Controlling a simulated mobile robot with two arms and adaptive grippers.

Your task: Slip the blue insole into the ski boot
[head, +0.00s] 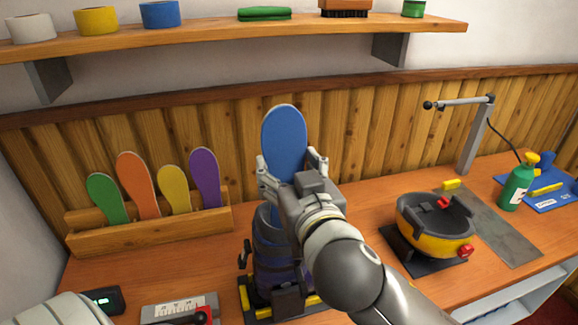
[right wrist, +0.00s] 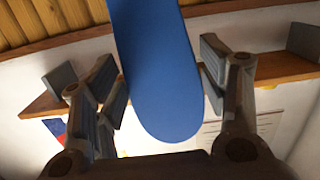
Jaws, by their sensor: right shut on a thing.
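The blue insole (head: 284,140) stands upright in my right gripper (head: 293,170), above the ski boot. In the right wrist view the insole (right wrist: 160,70) passes between the two fingers of the gripper (right wrist: 162,90). The dark purple-grey ski boot (head: 272,262) stands upright on the bench in a black and yellow holder. Part of the insole's lower end shows blue at the boot's top opening, but my gripper and arm hide most of that area, so how deep it sits cannot be told. My left gripper is not in view.
A wooden rack (head: 150,229) holds green, orange, yellow and purple insoles at the left. A yellow and black round device (head: 433,236) stands right of the boot. A lamp-like arm (head: 465,102) and a green bottle (head: 515,188) are further right. A shelf (head: 210,38) runs above.

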